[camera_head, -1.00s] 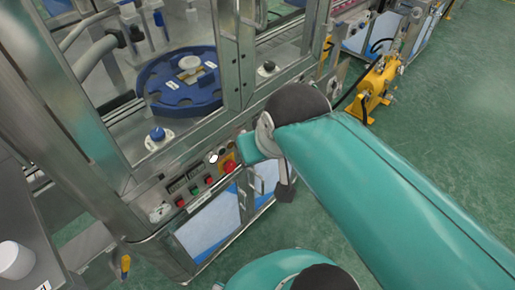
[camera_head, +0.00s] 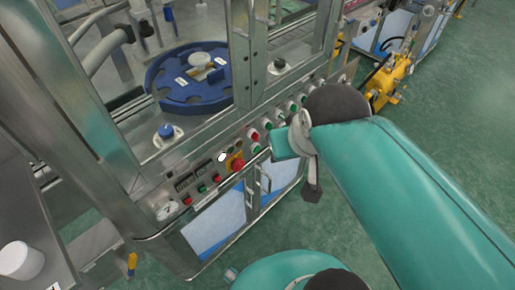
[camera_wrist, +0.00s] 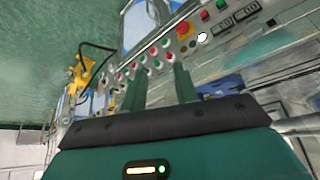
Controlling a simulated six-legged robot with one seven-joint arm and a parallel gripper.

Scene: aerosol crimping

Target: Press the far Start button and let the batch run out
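The machine's control panel (camera_head: 225,170) runs along its front below the glass. A row of red and green buttons (camera_head: 268,138) goes along it toward the far end, partly hidden by my arm. Labels are too small to read, so I cannot tell which is the far Start button. In the wrist view my gripper (camera_wrist: 160,78) has its two fingers apart, with nothing between them. It points at the panel, and the red and green buttons (camera_wrist: 156,62) lie just beyond the fingertips. No contact is visible.
A red emergency stop on yellow (camera_head: 237,164) and a white round button (camera_head: 222,157) sit nearer on the panel. A blue round turntable (camera_head: 190,92) stands behind the glass. A yellow device (camera_head: 384,84) stands at the far right. Green floor (camera_head: 440,140) is clear.

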